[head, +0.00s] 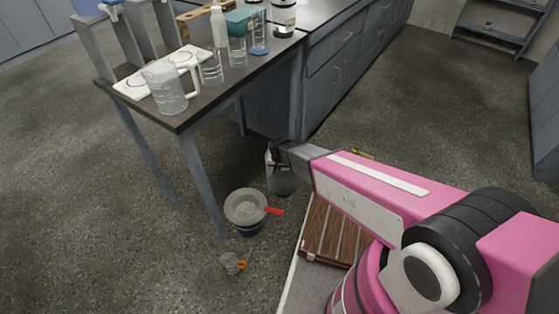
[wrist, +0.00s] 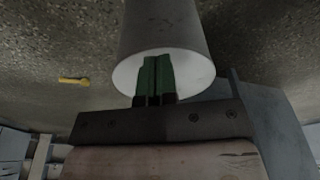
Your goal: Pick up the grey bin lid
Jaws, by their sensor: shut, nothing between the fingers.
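A grey cylindrical bin (head: 281,183) stands on the floor beside the table, below the end of my arm. In the wrist view the bin's grey side (wrist: 165,25) runs away from the camera, and its pale round top (wrist: 194,80) faces me. I cannot tell whether this pale disc is the lid or the bin's inside. My gripper (wrist: 155,62) is shut and empty, its green fingers together in front of the pale top. Whether the fingertips touch it is unclear. In the head view my gripper (head: 277,150) is small and dark over the bin.
A bucket with a grey pan (head: 246,207) and a red handle (head: 273,211) stands left of the bin. A small clear cup (head: 231,263) is on the floor. The table (head: 190,118) holds glassware above left. A cabinet (head: 325,90) stands behind. A yellow object (wrist: 73,80) lies on the floor.

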